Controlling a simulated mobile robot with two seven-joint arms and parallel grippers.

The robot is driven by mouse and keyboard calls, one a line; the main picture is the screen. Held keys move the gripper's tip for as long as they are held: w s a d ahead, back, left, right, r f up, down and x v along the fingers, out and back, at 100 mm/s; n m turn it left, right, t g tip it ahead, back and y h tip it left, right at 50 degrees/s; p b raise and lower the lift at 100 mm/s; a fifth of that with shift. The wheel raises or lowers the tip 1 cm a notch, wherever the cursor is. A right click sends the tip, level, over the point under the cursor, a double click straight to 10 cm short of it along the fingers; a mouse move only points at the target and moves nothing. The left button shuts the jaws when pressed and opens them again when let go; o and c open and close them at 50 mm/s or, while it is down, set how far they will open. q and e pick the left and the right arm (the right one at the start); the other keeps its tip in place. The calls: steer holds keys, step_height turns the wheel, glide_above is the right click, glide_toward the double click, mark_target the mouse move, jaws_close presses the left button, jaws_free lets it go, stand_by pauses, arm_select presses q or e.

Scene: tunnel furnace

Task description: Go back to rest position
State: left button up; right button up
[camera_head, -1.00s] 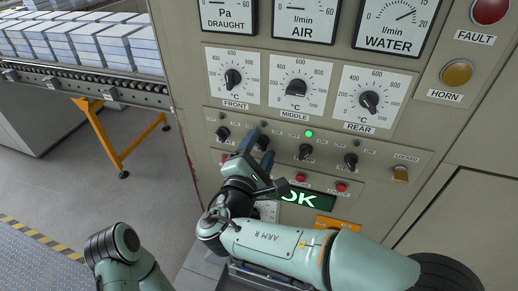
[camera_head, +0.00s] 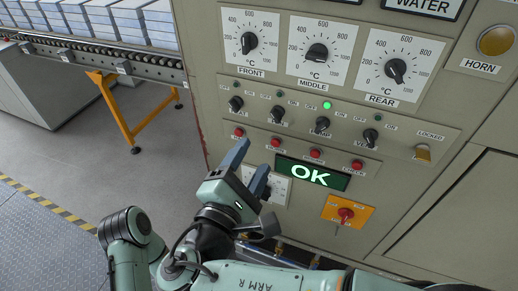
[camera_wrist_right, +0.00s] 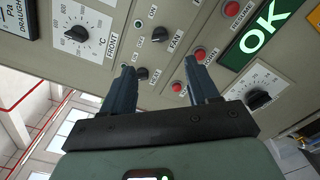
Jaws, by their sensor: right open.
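My right gripper (camera_head: 251,165) is open and empty, in front of the control panel (camera_head: 207,75), left of the lit green OK display (camera_head: 338,181). Its fingers point up toward the row of red buttons (camera_head: 315,154), below the black knob switches (camera_head: 322,124). In the right wrist view the open fingers (camera_wrist_right: 160,70) have nothing between them but panel behind; whether they touch it I cannot tell. One green lamp (camera_head: 327,105) is lit above the third knob.
Three temperature dials (camera_head: 317,53) sit above the knobs. An orange plate with a red knob (camera_head: 347,214) is at the lower right. A roller conveyor (camera_head: 110,60) with pale blocks and an orange leg stands at left. The grey floor between conveyor and panel is clear.

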steer(key=shift+s+a, duration=0.1)
steer(key=shift+s, duration=0.3)
